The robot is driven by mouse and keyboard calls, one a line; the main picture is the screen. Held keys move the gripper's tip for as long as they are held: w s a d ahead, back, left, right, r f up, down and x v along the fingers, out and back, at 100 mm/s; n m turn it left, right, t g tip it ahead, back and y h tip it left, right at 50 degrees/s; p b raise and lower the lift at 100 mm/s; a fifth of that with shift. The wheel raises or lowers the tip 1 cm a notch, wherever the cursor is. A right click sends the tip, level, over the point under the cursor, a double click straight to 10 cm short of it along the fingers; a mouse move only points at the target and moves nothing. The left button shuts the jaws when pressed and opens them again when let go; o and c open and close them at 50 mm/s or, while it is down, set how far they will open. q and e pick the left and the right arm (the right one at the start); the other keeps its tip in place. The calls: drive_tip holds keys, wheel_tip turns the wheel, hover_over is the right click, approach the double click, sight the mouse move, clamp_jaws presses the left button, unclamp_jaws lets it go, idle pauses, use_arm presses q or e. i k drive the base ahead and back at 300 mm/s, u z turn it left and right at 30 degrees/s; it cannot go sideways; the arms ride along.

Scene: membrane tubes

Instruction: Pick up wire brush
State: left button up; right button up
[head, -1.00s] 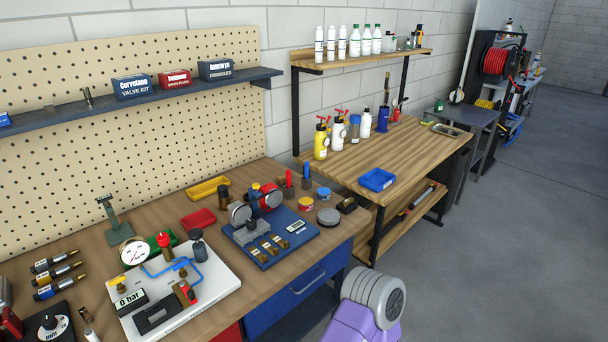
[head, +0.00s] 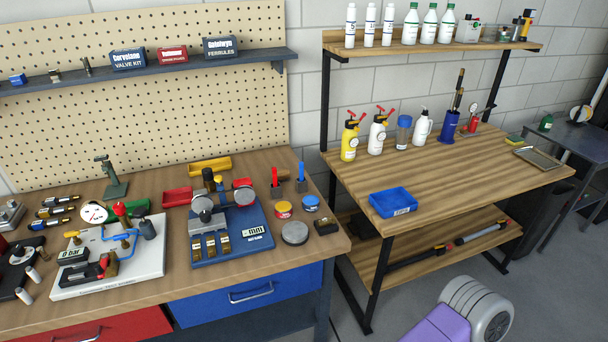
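I cannot pick out the wire brush for certain. A blue cup (head: 449,126) stands upright at the back of the wooden bench, and long-handled tools (head: 459,88) stick up out of it; their lower ends are hidden inside it. On the workbench, a red-handled tool (head: 275,178) and a blue-handled tool (head: 301,172) stand upright in small dark holders. They are too small to identify. Neither of my grippers is in view.
A blue tray (head: 393,203) sits at the wooden bench's (head: 500,172) front left. Spray bottles (head: 350,140) stand behind it. A gauge board (head: 130,270) and blue fixture (head: 255,215) crowd the workbench (head: 325,240). Bottles line the upper shelf (head: 400,47). The wooden bench's middle is clear.

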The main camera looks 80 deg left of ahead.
sight(283, 174)
drive_tip(key=u, duration=1.5)
